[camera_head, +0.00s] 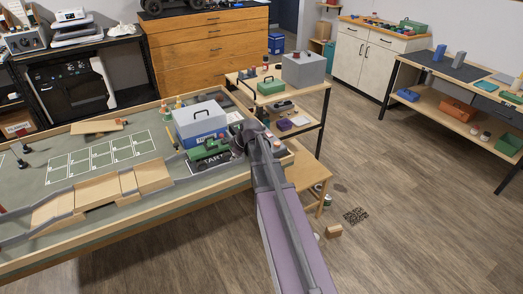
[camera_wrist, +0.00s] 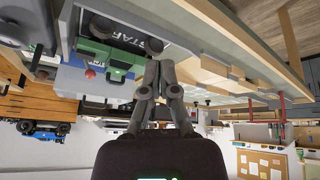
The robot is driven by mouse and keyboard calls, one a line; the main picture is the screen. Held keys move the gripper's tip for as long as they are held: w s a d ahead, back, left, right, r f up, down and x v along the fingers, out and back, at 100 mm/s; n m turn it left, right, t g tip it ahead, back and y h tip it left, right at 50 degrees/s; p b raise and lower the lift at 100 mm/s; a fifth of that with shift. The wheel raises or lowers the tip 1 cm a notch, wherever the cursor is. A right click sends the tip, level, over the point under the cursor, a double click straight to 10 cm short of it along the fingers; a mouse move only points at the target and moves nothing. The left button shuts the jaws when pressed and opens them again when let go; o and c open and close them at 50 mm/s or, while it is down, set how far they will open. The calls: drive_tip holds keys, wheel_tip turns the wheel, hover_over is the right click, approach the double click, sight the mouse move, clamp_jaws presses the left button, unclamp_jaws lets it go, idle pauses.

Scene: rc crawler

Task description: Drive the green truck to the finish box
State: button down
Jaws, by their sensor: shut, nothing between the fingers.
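The green truck (camera_head: 208,149) is on the grey-green table course, just left of my gripper (camera_head: 240,140). In the wrist view, which looks upside down, the green truck (camera_wrist: 106,52) is at upper left beside my gripper (camera_wrist: 158,56). My fingers are shut and empty, close to the START lettering. I cannot tell from these views whether they touch anything. A row of white-outlined boxes (camera_head: 100,156) is on the course to the left; I cannot tell which box is the finish.
A wooden ramp bridge (camera_head: 103,190) crosses the near-left course. A grey-and-blue case (camera_head: 200,122) stands behind the truck. A small red knob (camera_wrist: 90,74) shows in the wrist view. The course has a raised wooden rim (camera_head: 165,207). Open floor (camera_head: 400,215) lies right.

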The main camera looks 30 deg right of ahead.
drive_tip(key=w+d+r+n+t, duration=0.1)
drive_tip(key=w+d, duration=0.3)
drive_tip(key=d, duration=0.5)
drive_tip(key=w+d+r+n+t, duration=0.1)
drive_tip(key=w+d+n+t, duration=0.2)
drive_tip(key=d, duration=0.6)
drive_tip(key=shift+w+r, duration=0.4)
drive_tip(key=shift+w, duration=0.55)
drive_tip(key=shift+a+f+b, duration=0.1)
drive_tip(key=shift+f+b, duration=0.05)
drive_tip(key=shift+b, duration=0.25)
wheel_tip(320, 180, down, 8)
drive_tip(key=b, duration=0.8)
drive_tip(key=shift+f, duration=0.25)
